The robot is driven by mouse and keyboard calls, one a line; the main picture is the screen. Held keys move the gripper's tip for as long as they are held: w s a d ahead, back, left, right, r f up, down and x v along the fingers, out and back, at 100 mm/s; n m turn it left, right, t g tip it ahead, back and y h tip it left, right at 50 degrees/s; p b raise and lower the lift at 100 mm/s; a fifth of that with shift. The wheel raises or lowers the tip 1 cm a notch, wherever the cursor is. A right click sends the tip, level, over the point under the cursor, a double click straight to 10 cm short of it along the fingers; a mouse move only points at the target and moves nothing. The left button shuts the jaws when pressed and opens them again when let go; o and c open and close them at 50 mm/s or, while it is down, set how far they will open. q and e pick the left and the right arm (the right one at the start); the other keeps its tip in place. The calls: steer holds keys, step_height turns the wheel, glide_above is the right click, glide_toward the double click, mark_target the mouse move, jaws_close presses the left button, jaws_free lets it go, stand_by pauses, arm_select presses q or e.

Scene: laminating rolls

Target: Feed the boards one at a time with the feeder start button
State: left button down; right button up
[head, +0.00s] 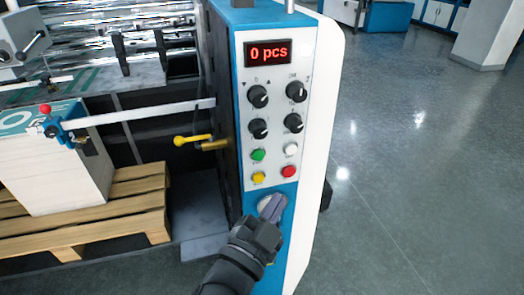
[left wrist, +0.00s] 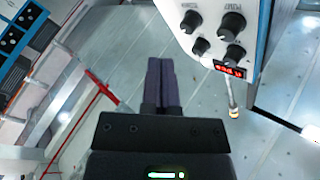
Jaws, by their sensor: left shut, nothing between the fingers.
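The control panel (head: 274,110) faces me in the head view. Its display (head: 268,52) reads "0 pcs" in red. Below several black knobs are a green button (head: 258,155), a white button (head: 291,150), a yellow button (head: 258,178) and a red button (head: 288,171); their labels are too small to read. My left gripper (head: 274,203) is shut and empty, just below the yellow and red buttons, in front of the blue cabinet face. It partly covers a pale round part there. Its fingers (left wrist: 161,82) lie together in the left wrist view. My right gripper is out of view.
A stack of boards (head: 55,170) stands on a wooden pallet (head: 110,215) at left, beside the machine's rollers (head: 160,25). A yellow-knobbed lever (head: 190,140) sticks out left of the panel. Open grey floor (head: 420,180) lies to the right.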

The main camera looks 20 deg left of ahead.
mark_target(258, 155)
arm_select(q)
steer(key=w+a, duration=0.1)
steer(key=w, duration=0.1)
steer(key=w+a, duration=0.2)
steer(key=w, duration=0.1)
steer(key=w+a, duration=0.2)
steer(key=shift+w, duration=0.25)
stand_by(0.6)
stand_by(1.0)
stand_by(0.4)
steer(key=shift+w+a, duration=0.2)
steer(key=shift+w, duration=0.1)
